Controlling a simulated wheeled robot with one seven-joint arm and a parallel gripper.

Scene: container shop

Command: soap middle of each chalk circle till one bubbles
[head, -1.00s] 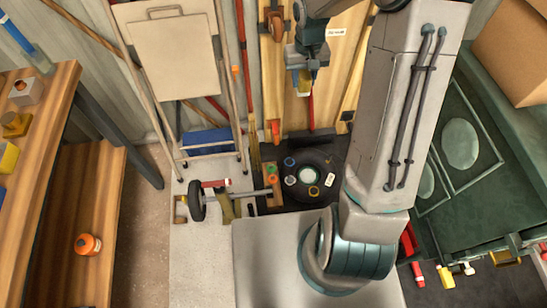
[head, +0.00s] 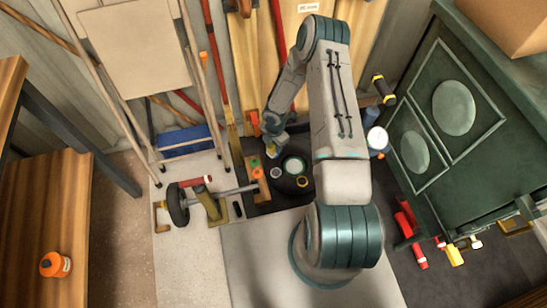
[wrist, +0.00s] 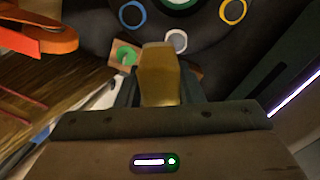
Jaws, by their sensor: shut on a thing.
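My gripper (head: 271,128) is shut on a yellow-brown block (wrist: 160,75), possibly the soap sponge. It hangs behind the black round piece (head: 288,194), which looks like a tyre or tube. Coloured rings lie on that piece: a white ring (head: 275,173), a yellow ring (head: 303,182) and a large pale disc (head: 294,165) in the middle. The wrist view shows a blue ring (wrist: 139,13), a white ring (wrist: 176,41) and a yellow ring (wrist: 232,11) beyond the block. The block appears apart from them. I see no bubbles. My arm hides the right part of the black piece.
A wooden strip (head: 250,157) with green and orange pieces stands left of the black piece. A wheel on an axle (head: 178,205) lies further left. Long-handled tools (head: 219,65) lean at the back. A dark green cabinet (head: 425,85) stands right.

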